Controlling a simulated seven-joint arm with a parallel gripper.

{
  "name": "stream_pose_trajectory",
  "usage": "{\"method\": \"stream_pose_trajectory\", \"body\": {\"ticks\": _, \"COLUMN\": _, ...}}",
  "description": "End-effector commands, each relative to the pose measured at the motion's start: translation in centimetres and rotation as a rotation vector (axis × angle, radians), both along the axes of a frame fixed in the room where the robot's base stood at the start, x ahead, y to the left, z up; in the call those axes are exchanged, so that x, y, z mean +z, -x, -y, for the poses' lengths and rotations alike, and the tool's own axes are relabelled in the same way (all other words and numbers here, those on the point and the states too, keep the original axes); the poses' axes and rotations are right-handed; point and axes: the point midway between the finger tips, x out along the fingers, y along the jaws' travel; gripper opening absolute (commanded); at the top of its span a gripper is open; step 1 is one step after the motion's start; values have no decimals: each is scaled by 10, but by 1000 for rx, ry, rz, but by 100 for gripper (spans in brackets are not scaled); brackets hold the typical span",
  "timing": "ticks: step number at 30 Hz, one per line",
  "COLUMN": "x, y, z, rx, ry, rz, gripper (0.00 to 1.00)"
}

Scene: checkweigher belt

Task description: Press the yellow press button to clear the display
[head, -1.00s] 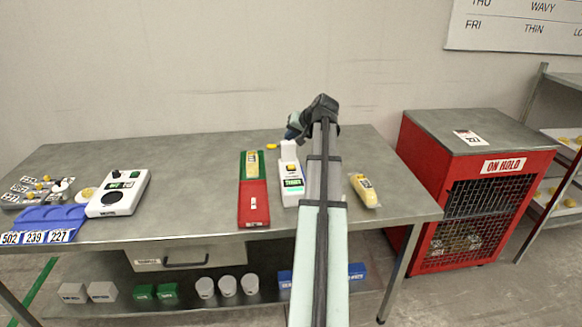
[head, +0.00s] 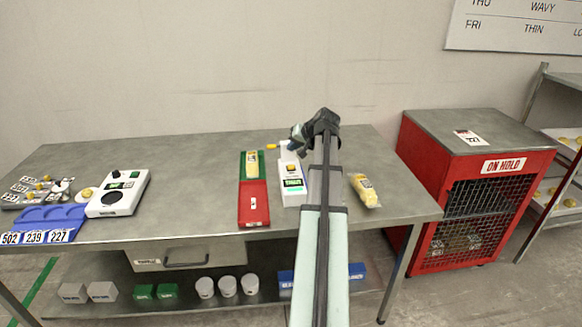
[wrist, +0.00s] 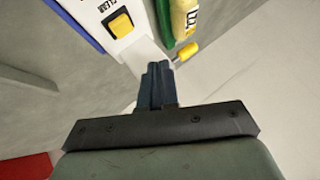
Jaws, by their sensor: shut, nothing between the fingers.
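The yellow press button (wrist: 120,24) sits in a white panel marked CLEAR in the wrist view. In the head view the button (head: 291,168) is on the white device (head: 294,197), above its lit green display (head: 293,184). My gripper (wrist: 158,66) is shut and empty. In the wrist view its fingertips are apart from the button, to the lower right of it, over the end of the white device. In the head view my gripper (head: 298,140) is above the far end of the device, its tips small and partly hidden by the wrist.
Left of the device lies a green and red strip (head: 254,204) with a yellow pack (head: 252,164) on it. Another yellow pack (head: 364,190) lies to the right. A small yellow item (head: 272,147) is behind. A white box with a dial (head: 118,193) stands far left.

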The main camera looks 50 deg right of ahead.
Motion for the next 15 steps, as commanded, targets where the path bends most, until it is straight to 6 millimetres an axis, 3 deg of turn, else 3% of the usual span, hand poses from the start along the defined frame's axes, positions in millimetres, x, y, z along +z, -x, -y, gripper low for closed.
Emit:
{"method": "stream_pose_trajectory", "body": {"ticks": 9, "x": -34, "y": 0, "z": 0, "rx": 0, "ry": -1, "rz": -1, "gripper": 0}}
{"method": "stream_pose_trajectory", "body": {"ticks": 15, "x": -43, "y": 0, "z": 0, "rx": -1, "ry": 1, "rz": 1, "gripper": 0}}
